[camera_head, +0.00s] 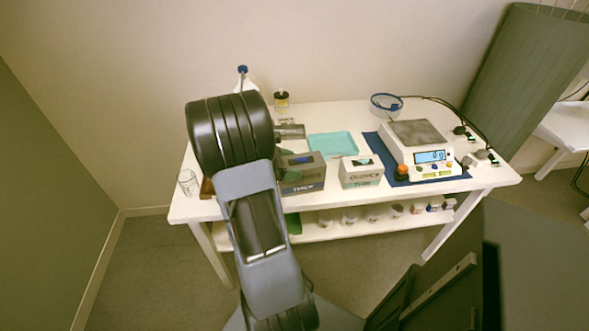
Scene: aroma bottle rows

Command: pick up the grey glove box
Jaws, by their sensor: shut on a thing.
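The grey glove box (303,179) is in the head view, near the front of the white table, just right of my arm. My gripper (286,150) is mostly hidden behind my arm, with only a dark part showing at the box's upper left. It is shut on the grey glove box. The fingertips are hidden, and I cannot tell whether the box is clear of the table.
A white glove box (360,176) stands close on the right. Behind are a teal tray (332,145) and a jar (281,99). A scale (418,150) stands on a blue mat (456,176). A glass beaker (188,182) is at the left edge. Small containers line the lower shelf (330,232).

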